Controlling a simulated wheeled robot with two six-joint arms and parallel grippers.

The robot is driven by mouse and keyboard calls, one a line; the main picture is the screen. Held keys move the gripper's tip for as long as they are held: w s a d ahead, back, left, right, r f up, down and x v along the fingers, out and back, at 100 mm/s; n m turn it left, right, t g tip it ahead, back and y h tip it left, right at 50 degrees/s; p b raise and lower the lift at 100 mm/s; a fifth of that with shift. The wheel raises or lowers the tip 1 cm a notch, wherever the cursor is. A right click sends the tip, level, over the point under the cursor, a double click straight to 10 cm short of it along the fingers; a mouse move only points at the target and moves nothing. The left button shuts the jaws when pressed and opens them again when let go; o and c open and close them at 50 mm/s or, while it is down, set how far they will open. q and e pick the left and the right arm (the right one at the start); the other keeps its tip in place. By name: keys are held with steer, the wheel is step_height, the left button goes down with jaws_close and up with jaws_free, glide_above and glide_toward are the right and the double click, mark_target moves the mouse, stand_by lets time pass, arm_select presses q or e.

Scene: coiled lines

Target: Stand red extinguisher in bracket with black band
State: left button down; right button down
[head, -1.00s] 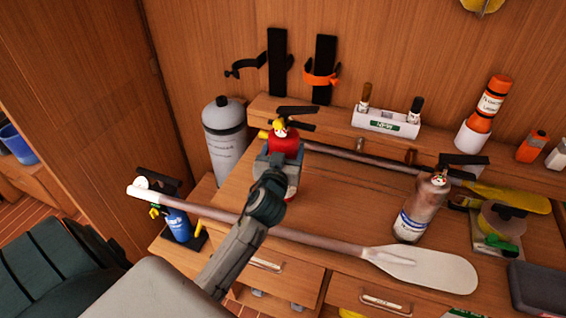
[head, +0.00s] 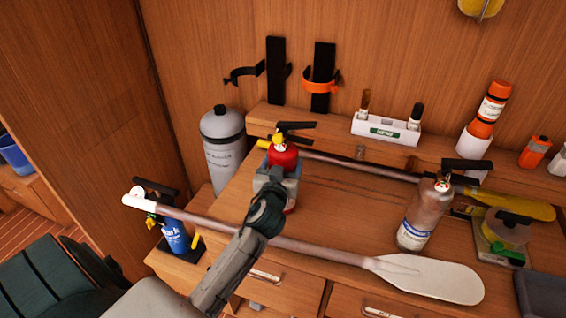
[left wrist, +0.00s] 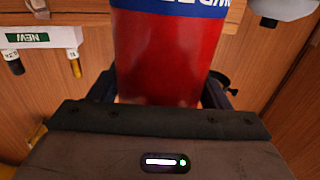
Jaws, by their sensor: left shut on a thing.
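The red extinguisher (head: 284,157) has a yellow top and a black handle. My left gripper (head: 276,178) is shut on its body and holds it upright over the wooden bench. In the left wrist view the extinguisher's red body (left wrist: 165,60) with a blue label band fills the middle, and the fingers are mostly hidden. The bracket with the black band (head: 276,68) is on the back wall, its band open and sticking out to the left. The bracket with the orange band (head: 322,80) is just right of it. My right gripper is out of view.
A grey cylinder (head: 222,145) stands below the brackets at left. A white-bladed paddle (head: 425,280) lies across the bench front, with another paddle (head: 505,203) behind. A brownish extinguisher (head: 422,218) stands at right, a blue one (head: 175,236) low at left. A white holder (head: 385,129) sits on the ledge.

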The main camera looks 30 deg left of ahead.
arm_select(q)
steer(key=shift+c, duration=1.4)
jaws_free()
steer(key=shift+o, duration=0.6)
steer(key=shift+s, duration=0.15)
steer(key=shift+r, duration=0.1)
steer(key=b+v, duration=0.3)
steer(key=v, duration=0.9)
steer(key=shift+d, duration=0.1)
